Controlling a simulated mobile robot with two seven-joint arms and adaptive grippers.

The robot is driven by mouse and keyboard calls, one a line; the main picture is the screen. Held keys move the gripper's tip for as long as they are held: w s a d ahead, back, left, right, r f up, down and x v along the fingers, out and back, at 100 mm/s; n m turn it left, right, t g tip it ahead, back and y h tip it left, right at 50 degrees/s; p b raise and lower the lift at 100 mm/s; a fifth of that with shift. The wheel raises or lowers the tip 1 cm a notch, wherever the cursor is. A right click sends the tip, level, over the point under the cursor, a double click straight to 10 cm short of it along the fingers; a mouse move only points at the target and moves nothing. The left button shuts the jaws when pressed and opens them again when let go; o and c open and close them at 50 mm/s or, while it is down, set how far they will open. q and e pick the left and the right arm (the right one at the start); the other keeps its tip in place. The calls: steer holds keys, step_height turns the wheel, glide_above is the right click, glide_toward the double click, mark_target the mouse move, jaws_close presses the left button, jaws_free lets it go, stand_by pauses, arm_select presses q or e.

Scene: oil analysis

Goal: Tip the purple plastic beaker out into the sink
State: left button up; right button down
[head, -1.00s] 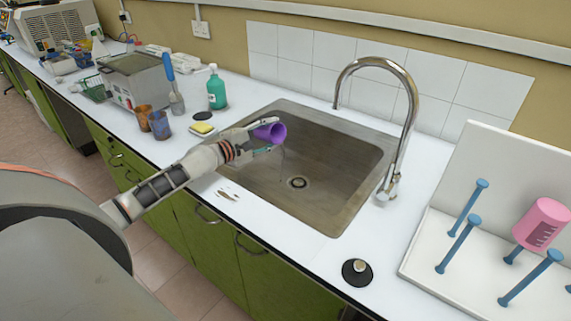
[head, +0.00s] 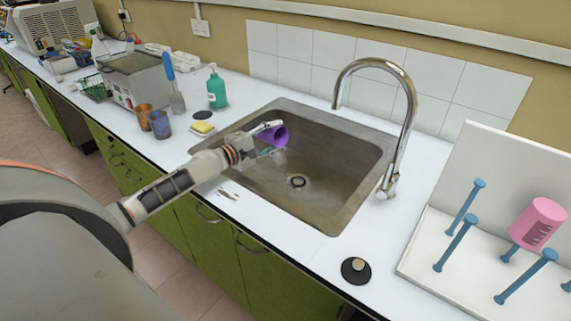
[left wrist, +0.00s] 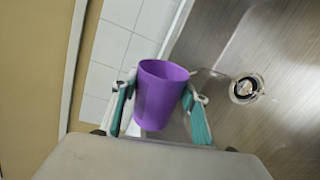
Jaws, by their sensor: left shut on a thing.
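The purple plastic beaker (head: 275,136) is over the left part of the steel sink (head: 340,205). My left gripper (head: 268,138) is shut on it, and the beaker is tilted on its side with its mouth toward the right. In the left wrist view the beaker (left wrist: 162,92) sits between the two teal-padded fingers of the gripper (left wrist: 163,110). The drain also shows in the head view (head: 297,181). My right gripper is not in view.
A tall chrome tap (head: 400,120) arches behind the sink's right side. A drying rack (head: 480,250) with a pink beaker (head: 538,222) is at right.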

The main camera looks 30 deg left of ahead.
arm_select(q)
steer(key=shift+d, duration=0.15)
steer(key=shift+d+r+m+p, duration=0.15)
steer(key=shift+d+m+p, duration=0.05)
steer(key=shift+m+p, duration=0.75)
stand_by(0.3)
steer(key=shift+s+d+f+m, duration=0.1)
steer(key=shift+d+f+m, duration=0.2)
steer(key=shift+f+m, duration=0.35)
steer(key=shift+r+p, duration=0.1)
steer(key=shift+p, duration=0.2)
